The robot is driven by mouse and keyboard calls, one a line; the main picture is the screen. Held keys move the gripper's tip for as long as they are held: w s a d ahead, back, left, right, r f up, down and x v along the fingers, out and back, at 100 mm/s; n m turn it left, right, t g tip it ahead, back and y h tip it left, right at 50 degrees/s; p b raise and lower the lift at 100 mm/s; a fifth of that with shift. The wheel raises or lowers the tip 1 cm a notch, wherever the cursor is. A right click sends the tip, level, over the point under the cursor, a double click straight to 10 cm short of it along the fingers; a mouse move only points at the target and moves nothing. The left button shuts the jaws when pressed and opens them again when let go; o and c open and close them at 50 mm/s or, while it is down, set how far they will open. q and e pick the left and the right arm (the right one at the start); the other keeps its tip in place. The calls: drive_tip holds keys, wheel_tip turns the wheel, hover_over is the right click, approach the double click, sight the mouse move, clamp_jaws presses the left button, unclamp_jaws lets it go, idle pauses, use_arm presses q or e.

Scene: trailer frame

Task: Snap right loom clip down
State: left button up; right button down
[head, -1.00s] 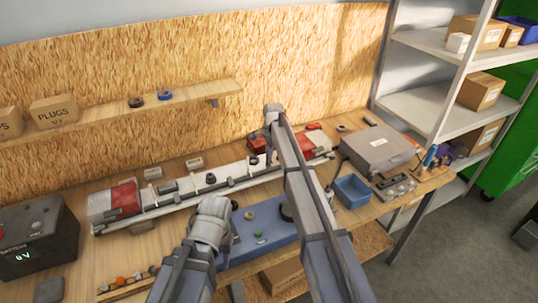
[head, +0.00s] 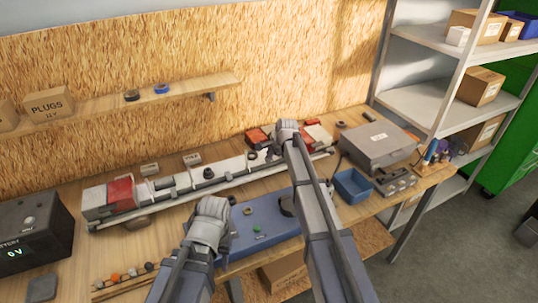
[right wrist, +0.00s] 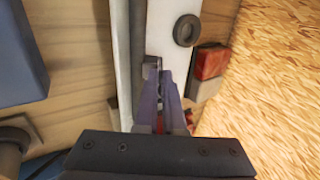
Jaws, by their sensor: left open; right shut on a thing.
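The white trailer beam (head: 225,170) with a dark loom along its front edge lies across the bench. My right gripper (right wrist: 163,85) is over the beam in the right wrist view. Its fingers are closed together at a small grey loom clip (right wrist: 152,70) and partly hide it. Whether the clip is fully down cannot be seen. In the head view, my right arm covers most of this spot. My left gripper (head: 208,230) is in front of the beam's left half, above the blue unit, with its fingers mostly hidden behind the wrist.
A dark ring (right wrist: 187,30) sits on the beam close to my right gripper. Red blocks (head: 257,137) stand behind the beam. A blue unit (head: 262,222), blue bin (head: 353,187) and grey case (head: 378,143) are on the bench. A battery box (head: 35,233) stands at the left.

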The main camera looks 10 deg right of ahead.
drive_tip(key=shift+s+d+f+t+b, duration=0.15)
drive_tip(key=shift+s+f+t+b, duration=0.3)
drive_tip(key=shift+s+t+b, duration=0.45)
drive_tip(key=shift+w+t+y+b, duration=0.1)
drive_tip(key=shift+t+y+b, duration=0.25)
drive_tip(key=shift+b, duration=0.25)
drive_tip(key=shift+r, duration=0.1)
drive_tip(key=c, duration=1)
unclamp_jaws()
drive_tip(key=shift+r, duration=0.1)
drive_tip(key=p+v, duration=0.5)
drive_tip(key=v, duration=0.2)
drive_tip(key=shift+s+d+r, duration=0.1)
drive_tip(key=shift+s+r, duration=0.05)
drive_tip(key=shift+s, duration=0.1)
